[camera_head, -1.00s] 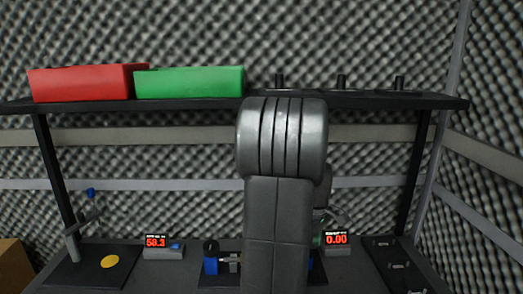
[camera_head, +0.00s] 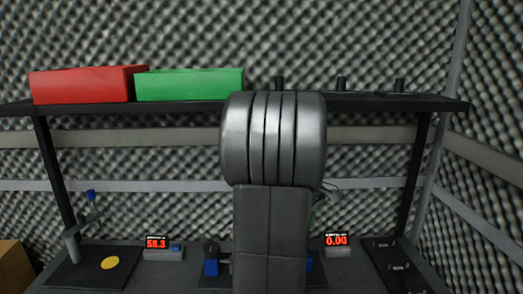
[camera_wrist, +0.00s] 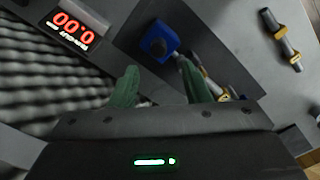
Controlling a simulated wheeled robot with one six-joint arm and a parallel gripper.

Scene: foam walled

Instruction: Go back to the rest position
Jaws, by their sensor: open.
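My gripper (camera_wrist: 160,88) has two green fingers spread apart, with nothing held between them. In the wrist view it hangs above the bench, near a blue block-like part (camera_wrist: 165,40) on a dark plate. A small part of the blue fixture also shows in the head view (camera_head: 211,266). In the head view my arm stands upright in the middle and hides most of the gripper and the centre of the bench.
A black shelf (camera_head: 190,106) carries a red box (camera_head: 85,84) and a green box (camera_head: 190,84). Two red-digit displays (camera_head: 157,243) (camera_head: 336,240) stand on the bench. A stand (camera_head: 72,240) is at left.

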